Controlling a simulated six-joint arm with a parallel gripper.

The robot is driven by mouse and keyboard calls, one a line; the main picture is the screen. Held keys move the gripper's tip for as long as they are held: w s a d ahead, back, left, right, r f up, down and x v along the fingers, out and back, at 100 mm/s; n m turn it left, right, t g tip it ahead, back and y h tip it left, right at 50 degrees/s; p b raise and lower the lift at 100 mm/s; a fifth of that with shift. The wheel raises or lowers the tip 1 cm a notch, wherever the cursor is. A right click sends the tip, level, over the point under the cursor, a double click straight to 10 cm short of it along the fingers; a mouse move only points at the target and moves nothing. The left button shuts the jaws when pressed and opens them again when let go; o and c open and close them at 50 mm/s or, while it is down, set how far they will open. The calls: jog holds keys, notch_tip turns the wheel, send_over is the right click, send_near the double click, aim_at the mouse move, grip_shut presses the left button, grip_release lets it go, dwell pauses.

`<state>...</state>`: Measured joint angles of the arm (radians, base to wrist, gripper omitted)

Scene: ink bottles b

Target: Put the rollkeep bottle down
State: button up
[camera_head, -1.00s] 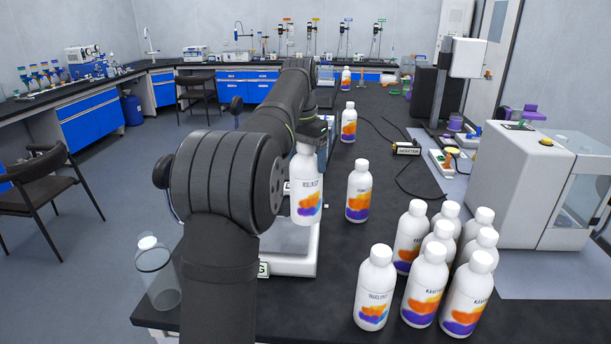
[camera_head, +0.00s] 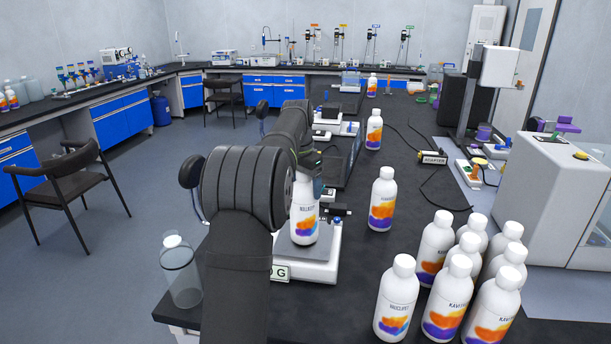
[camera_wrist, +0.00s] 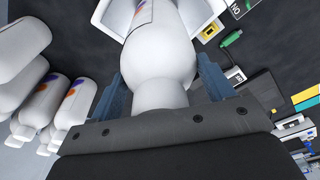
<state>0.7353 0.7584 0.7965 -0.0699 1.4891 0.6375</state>
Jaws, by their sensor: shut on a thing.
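My gripper (camera_head: 318,189) is shut on the white rollkeep bottle (camera_head: 304,222), with its fingers around the upper part. In the wrist view the bottle (camera_wrist: 160,55) lies between the two blue-grey fingers of the gripper (camera_wrist: 164,82). The bottle is upright over the plate of a white scale (camera_head: 322,262), its base at or just above the plate; I cannot tell whether it touches. Its label has an orange and purple patch, and the name is too small to read surely. My arm hides part of the scale.
Several similar white bottles (camera_head: 436,245) crowd the bench at the front right. A single bottle (camera_head: 382,200) stands right of the scale, and another (camera_head: 374,130) farther back. A clear cylinder (camera_head: 181,272) is at the left.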

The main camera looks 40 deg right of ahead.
jog(key=shift+f, duration=0.2)
jog(key=o, duration=2.1)
jog(key=shift+f, duration=0.1)
jog(key=shift+c, duration=0.2)
jog(key=r, duration=0.4)
jog(key=a+r, duration=0.1)
jog(key=r, duration=0.7)
jog(key=shift+s+a+r, duration=0.15)
jog(key=shift+s+a, duration=0.05)
jog(key=f, duration=0.4)
jog(key=d+f, duration=0.1)
jog(key=f, duration=0.6)
jog(key=shift+w+d+f, duration=0.15)
jog(key=shift+d+f, duration=0.05)
jog(key=shift+f, duration=0.2)
jog(key=shift+r, duration=1.4)
